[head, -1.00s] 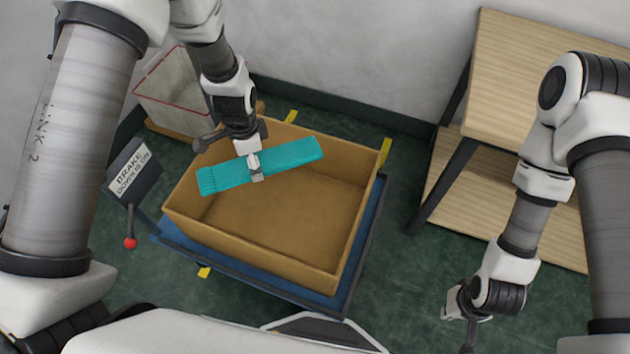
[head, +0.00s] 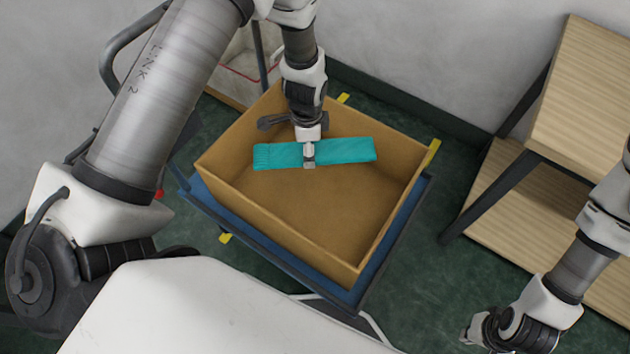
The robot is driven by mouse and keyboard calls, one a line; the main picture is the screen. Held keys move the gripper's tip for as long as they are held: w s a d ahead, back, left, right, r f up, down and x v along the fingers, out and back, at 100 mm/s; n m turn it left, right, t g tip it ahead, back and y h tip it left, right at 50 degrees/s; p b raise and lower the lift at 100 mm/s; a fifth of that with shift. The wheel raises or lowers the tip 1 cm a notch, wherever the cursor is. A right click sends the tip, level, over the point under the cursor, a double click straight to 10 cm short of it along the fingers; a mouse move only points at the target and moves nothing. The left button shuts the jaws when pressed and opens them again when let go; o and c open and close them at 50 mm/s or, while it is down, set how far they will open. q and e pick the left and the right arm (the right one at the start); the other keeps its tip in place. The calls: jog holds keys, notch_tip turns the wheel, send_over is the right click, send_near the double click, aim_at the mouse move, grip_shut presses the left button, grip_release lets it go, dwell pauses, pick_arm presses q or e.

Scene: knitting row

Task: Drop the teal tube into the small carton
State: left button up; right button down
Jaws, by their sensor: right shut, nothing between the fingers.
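The teal tube (head: 347,151) is a flat, ribbed knitted piece. My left gripper (head: 309,156) is shut on its middle and holds it level over the open carton. The brown carton (head: 310,243) is open-topped, and its visible floor is empty. The tube lies within the carton's outline, nearer the back; how far above the floor it is I cannot tell. My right gripper (head: 480,335) is shut and empty at the lower right, well away from the carton.
The carton stands on a blue cart (head: 352,295) with dark edges. Yellow floor marks (head: 434,152) show around it. A wooden table (head: 590,90) with a lower shelf is at the right. A pale bin with a red rim (head: 238,68) stands behind, at the left.

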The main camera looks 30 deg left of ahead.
pick_arm(q)
jog(key=o, duration=1)
notch_tip(320, 180, up, 12)
jog(key=s+f+n+p, duration=0.3)
jog(key=s+f+n, duration=0.3)
jog(key=s, duration=0.5)
jog(key=s+a+f+n+p, duration=0.1)
jog(key=s+f+n+p, duration=0.3)
jog(key=s, duration=0.8)
jog(key=shift+a+f+n, duration=0.25)
jog(key=shift+f+n, duration=0.7)
jog(key=shift+n, duration=0.05)
